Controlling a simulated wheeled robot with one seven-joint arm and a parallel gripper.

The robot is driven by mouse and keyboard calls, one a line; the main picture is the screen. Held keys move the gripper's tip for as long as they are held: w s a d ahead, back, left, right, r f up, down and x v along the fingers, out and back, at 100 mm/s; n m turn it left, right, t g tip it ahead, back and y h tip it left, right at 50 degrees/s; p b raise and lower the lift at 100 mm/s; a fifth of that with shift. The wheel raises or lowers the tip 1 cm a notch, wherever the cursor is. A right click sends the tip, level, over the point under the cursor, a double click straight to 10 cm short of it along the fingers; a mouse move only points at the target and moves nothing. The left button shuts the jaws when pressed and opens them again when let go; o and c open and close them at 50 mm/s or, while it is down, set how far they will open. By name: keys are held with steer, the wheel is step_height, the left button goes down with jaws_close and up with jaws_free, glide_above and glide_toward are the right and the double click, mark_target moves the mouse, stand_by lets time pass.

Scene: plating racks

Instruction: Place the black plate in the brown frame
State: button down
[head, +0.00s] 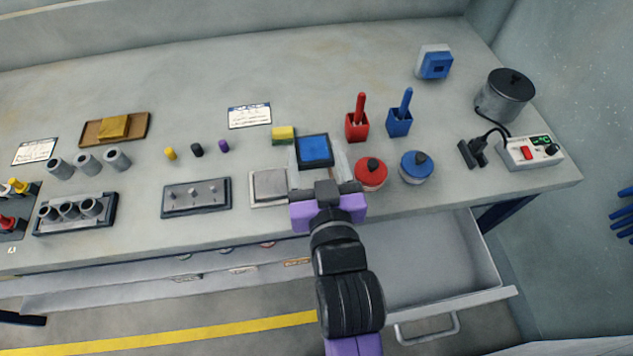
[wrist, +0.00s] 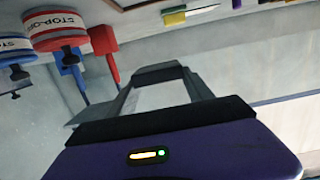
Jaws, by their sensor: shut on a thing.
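My gripper (head: 320,168) is over the front middle of the bench, its jaws shut on a thin square plate. The plate (head: 301,152) has a black rim and a blue face in the head view. In the wrist view its dark edge (wrist: 158,70) shows at the fingertips, and the rest is hidden. It appears to be the black plate. A brown tray-like frame (head: 89,133) lies at the back left of the bench, well away from my gripper.
A grey square frame (head: 256,190) lies just left of my gripper. Red (head: 371,174) and blue (head: 416,167) round containers stand close at right. A pegged rack (head: 180,208) lies at left. An open drawer (head: 430,260) is below.

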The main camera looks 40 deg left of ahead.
step_height(320, 180, down, 9)
steer(key=shift+f, duration=0.1)
stand_by(0.4)
steer(key=shift+f+b, duration=0.2)
steer(key=shift+b, duration=0.15)
steer(key=c, duration=0.7)
jaws_free()
steer(key=shift+r, duration=0.1)
steer(key=b+v, duration=0.1)
steer(key=v, duration=1.1)
